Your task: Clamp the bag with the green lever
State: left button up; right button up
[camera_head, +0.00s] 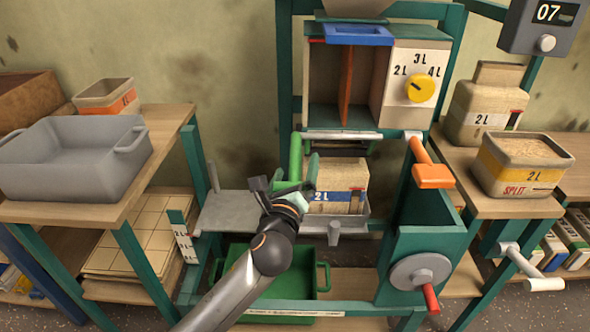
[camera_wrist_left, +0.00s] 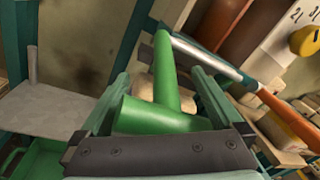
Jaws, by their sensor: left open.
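The green lever (camera_head: 296,158) stands upright at the left of the machine's outlet. It also shows in the left wrist view (camera_wrist_left: 166,75), where a thick green cylinder crosses its lower end. My left gripper (camera_head: 286,180) is open in front of the lever, and the lever lies between its fingers in the wrist view. Contact cannot be told. The bag (camera_head: 347,172), beige with a blue "2L" band, stands under the outlet, right of the gripper. The gripper hides its left part. My right gripper does not show.
An orange-handled lever (camera_head: 432,176) sticks out right of the bag. A grey shelf plate (camera_head: 235,212) lies left of the gripper, and a green crate (camera_head: 240,262) stands below. A crank wheel (camera_head: 420,272) is at lower right. A grey tub (camera_head: 75,160) stands on the left table.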

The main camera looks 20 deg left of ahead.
pick_arm(q)
grip_shut()
dwell(0.7)
